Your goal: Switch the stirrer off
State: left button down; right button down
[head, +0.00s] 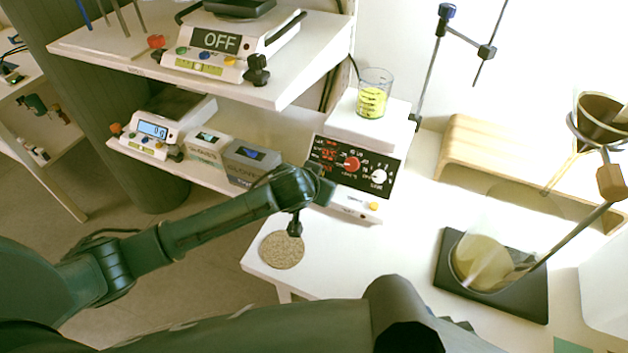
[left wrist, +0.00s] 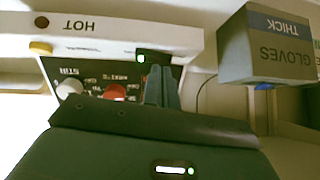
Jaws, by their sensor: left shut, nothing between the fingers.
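The stirrer is a white hotplate (head: 368,131) with a black front panel, a red knob (head: 352,163), a white knob (head: 379,176) and lit red digits. A beaker with yellow liquid (head: 373,97) stands on its plate. My left gripper (head: 325,188) is at the panel's lower left corner and hides that part in the head view. In the left wrist view, the shut, empty fingers (left wrist: 161,85) reach a black switch with a green light (left wrist: 143,58) on the front strip. I cannot tell whether they touch it. The white knob (left wrist: 68,88) is labelled STIR. My right gripper is out of view.
A glove box (head: 250,163) and a balance reading 0 g (head: 157,133) stand left of the stirrer. A device showing OFF (head: 215,41) is on the upper shelf. A round cork mat (head: 282,250) lies in front. A flask (head: 480,262) stands on a dark plate at right.

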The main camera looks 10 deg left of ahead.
pick_arm(q)
jog(key=shift+a+f+h, duration=0.1)
jog(key=shift+f+h, duration=0.15)
jog(key=shift+h, duration=0.05)
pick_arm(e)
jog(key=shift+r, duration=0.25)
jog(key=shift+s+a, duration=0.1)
pick_arm(q)
jog(key=shift+s+p, duration=0.1)
jog(key=shift+p, duration=0.2)
jog(key=shift+s+d+r+p, duration=0.1)
jog(key=shift+d+p, duration=0.2)
jog(key=shift+d, duration=0.55)
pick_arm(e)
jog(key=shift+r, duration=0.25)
